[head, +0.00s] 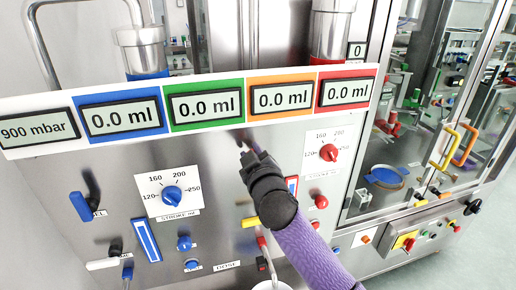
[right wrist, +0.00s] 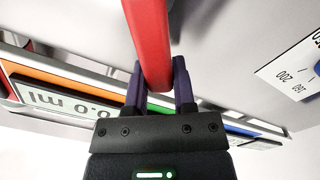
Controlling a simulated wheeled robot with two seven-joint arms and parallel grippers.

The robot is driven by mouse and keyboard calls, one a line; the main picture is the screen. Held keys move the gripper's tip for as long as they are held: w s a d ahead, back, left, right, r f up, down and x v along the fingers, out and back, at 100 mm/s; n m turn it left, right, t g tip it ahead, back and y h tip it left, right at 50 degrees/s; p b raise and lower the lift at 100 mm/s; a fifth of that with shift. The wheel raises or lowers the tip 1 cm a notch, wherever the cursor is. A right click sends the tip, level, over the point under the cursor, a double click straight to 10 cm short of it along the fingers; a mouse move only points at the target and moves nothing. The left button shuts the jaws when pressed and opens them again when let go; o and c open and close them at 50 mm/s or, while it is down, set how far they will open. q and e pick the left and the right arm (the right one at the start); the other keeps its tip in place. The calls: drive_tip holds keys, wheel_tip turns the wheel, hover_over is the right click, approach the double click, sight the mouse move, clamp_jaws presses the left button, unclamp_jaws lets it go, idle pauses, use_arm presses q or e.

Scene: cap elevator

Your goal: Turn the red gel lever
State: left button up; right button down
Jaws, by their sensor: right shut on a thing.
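The red gel lever (right wrist: 148,35) is a thick red bar in the right wrist view. It runs from the top edge down between the two dark fingers of my right gripper (right wrist: 158,82), which is shut on it. In the head view my right gripper (head: 248,152) is against the steel panel, just below the green and orange displays. There the red lever is hidden behind the gripper and I cannot make it out. My left gripper is not in view.
A row of displays (head: 205,107) runs above the gripper. A blue lever (head: 80,206), a white lever (head: 103,263), a blue dial (head: 172,196) and a red dial (head: 329,152) stand out from the panel.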

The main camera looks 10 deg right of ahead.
drive_tip(key=n, duration=0.1)
drive_tip(key=a+f+n, duration=0.1)
drive_tip(key=n, duration=0.1)
drive_tip(key=shift+a+f+n+b, duration=0.2)
drive_tip(key=shift+f+n, duration=0.4)
drive_tip(key=shift+n, duration=0.65)
drive_tip(key=shift+a+f+n+b, duration=0.1)
drive_tip(key=shift+a+f+n, duration=0.3)
drive_tip(key=shift+n, duration=0.9)
drive_tip(key=shift+a+f+n+b, duration=0.1)
drive_tip(key=shift+f+n, duration=0.65)
drive_tip(key=shift+n, duration=0.5)
drive_tip(key=shift+f, duration=0.1)
drive_tip(key=shift+c, duration=2.2)
unclamp_jaws()
approach(238, 163)
drive_tip(key=s, duration=0.3)
drive_tip(key=shift+s+d, duration=0.15)
drive_tip(key=shift+s, duration=0.25)
